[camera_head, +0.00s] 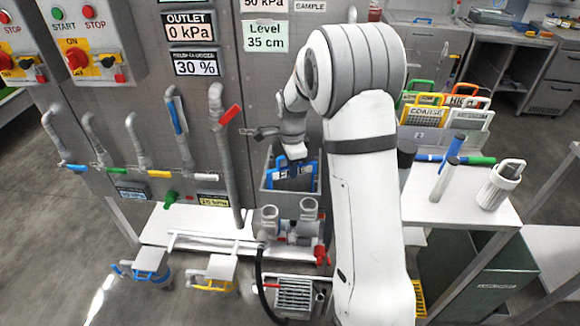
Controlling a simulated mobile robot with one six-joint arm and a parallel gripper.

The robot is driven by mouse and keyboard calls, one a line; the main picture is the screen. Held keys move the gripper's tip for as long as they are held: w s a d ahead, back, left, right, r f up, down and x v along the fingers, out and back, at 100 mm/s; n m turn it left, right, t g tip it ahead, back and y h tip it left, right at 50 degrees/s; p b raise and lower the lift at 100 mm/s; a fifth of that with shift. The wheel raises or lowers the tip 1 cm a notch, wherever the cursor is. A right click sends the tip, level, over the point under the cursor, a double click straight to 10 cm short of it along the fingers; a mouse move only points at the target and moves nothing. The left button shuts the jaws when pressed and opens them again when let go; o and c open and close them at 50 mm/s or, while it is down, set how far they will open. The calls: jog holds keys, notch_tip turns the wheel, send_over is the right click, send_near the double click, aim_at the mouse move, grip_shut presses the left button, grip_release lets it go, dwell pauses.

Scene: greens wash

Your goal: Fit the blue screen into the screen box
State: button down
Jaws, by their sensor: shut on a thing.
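The blue screen (279,178) has a blue frame with dark lettering. It stands at least partly inside the grey screen box (290,203), which is open at the top and fixed at the panel, left of my arm. My gripper (293,168) reaches down from above and is shut on the blue screen. The dark jaws are small in this view, and the lower part of the screen is hidden by the box's front wall. I cannot tell whether the screen touches the box's bottom.
Below the box are a twin-topped pump fitting (290,224) and a red valve handle (321,254). Pipes with coloured levers stand at left. On the right, a rack of coloured screens (440,112) and a white table (455,205) holding a white canister (502,184) stand beside my arm.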

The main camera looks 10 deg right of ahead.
jog(key=shift+f, duration=0.1)
jog(key=c, duration=1.5)
grip_release()
jog(key=shift+o, duration=0.2)
